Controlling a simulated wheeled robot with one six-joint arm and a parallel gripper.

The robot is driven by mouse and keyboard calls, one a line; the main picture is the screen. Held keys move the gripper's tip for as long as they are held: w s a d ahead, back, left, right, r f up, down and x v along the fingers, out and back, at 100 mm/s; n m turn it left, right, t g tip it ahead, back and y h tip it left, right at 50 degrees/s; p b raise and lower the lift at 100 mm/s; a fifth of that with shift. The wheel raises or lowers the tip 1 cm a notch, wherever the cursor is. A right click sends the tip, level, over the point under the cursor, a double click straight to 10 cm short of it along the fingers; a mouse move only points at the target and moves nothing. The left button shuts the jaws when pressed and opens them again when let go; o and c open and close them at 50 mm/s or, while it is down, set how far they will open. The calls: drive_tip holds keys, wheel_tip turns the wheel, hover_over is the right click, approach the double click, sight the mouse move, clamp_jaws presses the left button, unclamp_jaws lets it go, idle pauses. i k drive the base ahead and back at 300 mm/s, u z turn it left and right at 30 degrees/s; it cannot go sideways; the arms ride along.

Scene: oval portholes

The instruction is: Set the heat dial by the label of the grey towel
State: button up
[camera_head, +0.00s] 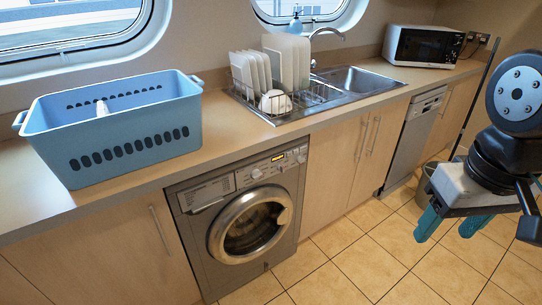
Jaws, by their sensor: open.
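The grey washing machine (246,222) stands under the counter with its round door shut. Its control panel has a small round dial (257,173) left of a lit display (278,158) and another knob (301,158) at the right end. Their markings are too small to read, so I cannot tell which is the heat dial. No grey towel or label can be made out. A small white item (102,108) shows inside the blue basket; I cannot tell what it is. My gripper (451,224) is open and empty, its teal fingers hanging above the floor, well right of the machine.
The blue basket (120,140) stands on the counter (215,130) at left. A dish rack with plates (288,65), a sink (360,78) and a microwave (424,46) are further right. A dishwasher (412,140) is below. The tiled floor (345,265) in front is clear.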

sight(280, 167)
drive_tip(key=u, duration=0.55)
drive_tip(key=k, duration=1.3)
drive_tip(key=z, duration=0.05)
drive_tip(key=i, duration=0.6)
drive_tip(key=z, duration=0.55)
drive_tip(key=i, duration=1)
drive_tip(key=u, duration=0.5)
